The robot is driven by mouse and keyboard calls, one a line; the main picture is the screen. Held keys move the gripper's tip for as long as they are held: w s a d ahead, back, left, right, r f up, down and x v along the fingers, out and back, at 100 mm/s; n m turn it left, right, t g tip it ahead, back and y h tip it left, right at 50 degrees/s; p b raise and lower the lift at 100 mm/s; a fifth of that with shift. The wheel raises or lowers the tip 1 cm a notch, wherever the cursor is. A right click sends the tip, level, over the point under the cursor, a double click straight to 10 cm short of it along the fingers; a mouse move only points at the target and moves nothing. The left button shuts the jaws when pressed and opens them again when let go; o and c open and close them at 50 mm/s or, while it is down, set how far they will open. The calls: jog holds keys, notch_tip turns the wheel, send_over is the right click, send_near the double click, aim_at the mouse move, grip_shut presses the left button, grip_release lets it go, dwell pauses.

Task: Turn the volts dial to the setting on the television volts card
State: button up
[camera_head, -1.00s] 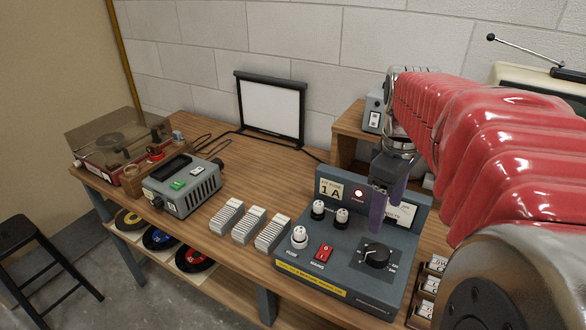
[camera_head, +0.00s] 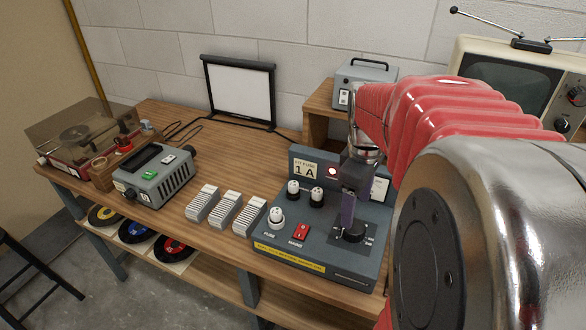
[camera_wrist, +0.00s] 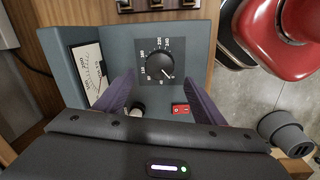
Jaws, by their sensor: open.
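The volts dial (camera_head: 353,236) is a black round knob on the sloping grey panel of the test unit (camera_head: 312,262). In the wrist view the dial (camera_wrist: 159,67) sits on a dark plate with white numbers; its white mark points to the lower right. My gripper (camera_head: 348,222) is low over the dial and hides part of it. In the wrist view my gripper (camera_wrist: 159,82) has its purple fingers apart, one on each side of the dial, with nothing clamped.
A red rocker switch (camera_head: 301,232) and white-topped fuse holders (camera_head: 276,217) sit left of the dial. A television (camera_head: 510,85) stands at the right. Grey blocks (camera_head: 203,203) line the bench.

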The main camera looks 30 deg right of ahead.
aim_at(353, 229)
jog(key=f, duration=0.7)
jog(key=shift+w+d, duration=0.1)
jog(key=shift+d, duration=0.1)
jog(key=shift+r, duration=0.1)
jog(key=c, duration=1)
jog(key=shift+a, duration=0.15)
jog(key=shift+c, duration=0.2)
